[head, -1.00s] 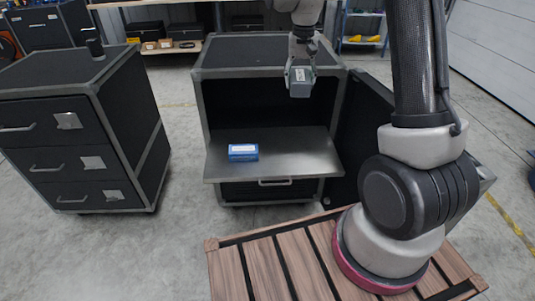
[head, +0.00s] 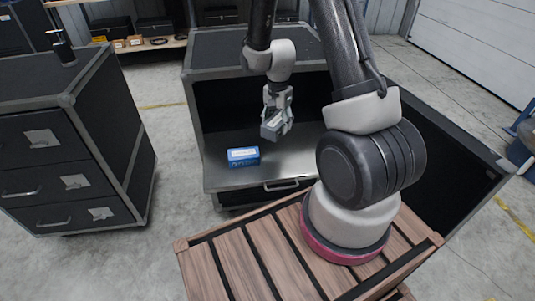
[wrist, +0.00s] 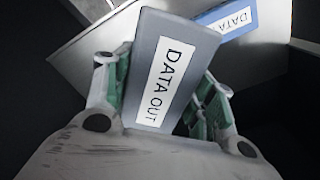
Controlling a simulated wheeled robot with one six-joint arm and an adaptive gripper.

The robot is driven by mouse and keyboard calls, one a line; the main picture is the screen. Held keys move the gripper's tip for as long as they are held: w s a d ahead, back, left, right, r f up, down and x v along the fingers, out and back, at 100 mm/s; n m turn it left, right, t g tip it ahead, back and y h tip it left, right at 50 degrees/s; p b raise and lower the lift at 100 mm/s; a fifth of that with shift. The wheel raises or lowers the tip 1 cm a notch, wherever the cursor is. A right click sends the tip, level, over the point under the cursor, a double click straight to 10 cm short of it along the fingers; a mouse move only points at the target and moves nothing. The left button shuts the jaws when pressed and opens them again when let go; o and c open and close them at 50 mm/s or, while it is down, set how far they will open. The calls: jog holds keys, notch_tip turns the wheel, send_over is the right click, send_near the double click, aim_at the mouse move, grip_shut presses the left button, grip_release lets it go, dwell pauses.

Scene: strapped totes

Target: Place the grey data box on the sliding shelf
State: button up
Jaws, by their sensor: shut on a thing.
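The grey data box (head: 271,127) is held in my gripper (head: 277,115), which is shut on it. In the wrist view the grey box (wrist: 165,75) sits between the green-padded fingers, and its white label reads "DATA OUT". In the head view it hangs above the pulled-out sliding shelf (head: 225,180), right of the blue data box and apart from the shelf as far as I can tell. The shelf is a metal plate at the front of a black case. The blue data box (head: 243,157) stands on the shelf's left part; it also shows at the wrist view's upper right (wrist: 228,18).
The black case (head: 205,75) surrounds the shelf, with an open door panel (head: 450,150) to the right. A drawer cabinet (head: 75,140) stands at left. The wooden slatted deck (head: 235,265) under my arm is close in front. The shelf's front right is bare.

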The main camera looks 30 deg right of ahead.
jog(key=f+m, duration=0.1)
jog(key=m, duration=0.1)
jog(key=s+d+f+m, duration=0.1)
jog(key=m, duration=0.1)
jog(key=s+f+m, duration=0.1)
jog(key=m, duration=0.1)
jog(key=shift+d+f, duration=0.2)
jog(key=shift+f, duration=0.15)
jog(key=f+m, duration=0.1)
jog(key=m, duration=0.2)
send_near(283, 164)
notch_tip(283, 164, down, 6)
jog(key=shift+d, duration=0.1)
jog(key=shift+f, duration=0.15)
jog(key=o, duration=1.5)
jog(key=shift+c, duration=0.2)
